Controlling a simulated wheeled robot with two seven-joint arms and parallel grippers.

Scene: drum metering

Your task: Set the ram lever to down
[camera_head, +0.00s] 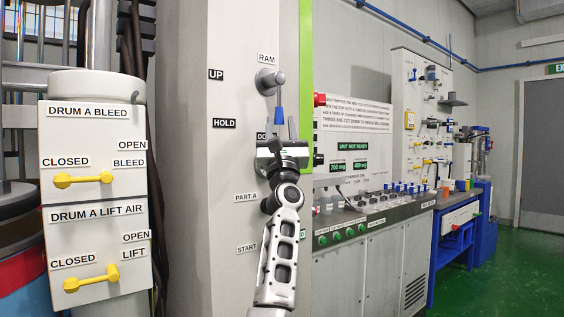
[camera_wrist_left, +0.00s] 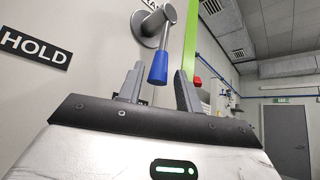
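The ram lever (camera_head: 279,98) is a grey lever with a blue grip on a round grey hub, on the pale column under the RAM label (camera_head: 267,58). It hangs with its blue grip pointing down, near the partly covered DOWN label (camera_head: 262,136). My left gripper (camera_head: 279,130) is just below the blue grip. In the left wrist view the lever's blue grip (camera_wrist_left: 157,67) shows between and beyond the two fingers of my left gripper (camera_wrist_left: 157,85), which are apart and empty. Whether they touch the grip cannot be told. My right gripper is not in view.
UP (camera_head: 216,75) and HOLD (camera_head: 224,123) labels are on the column left of the lever. A red button (camera_head: 320,100) and a green edge strip (camera_head: 305,70) are to its right. A panel with yellow handles (camera_head: 82,180) stands at left. A console (camera_head: 370,215) stands at right.

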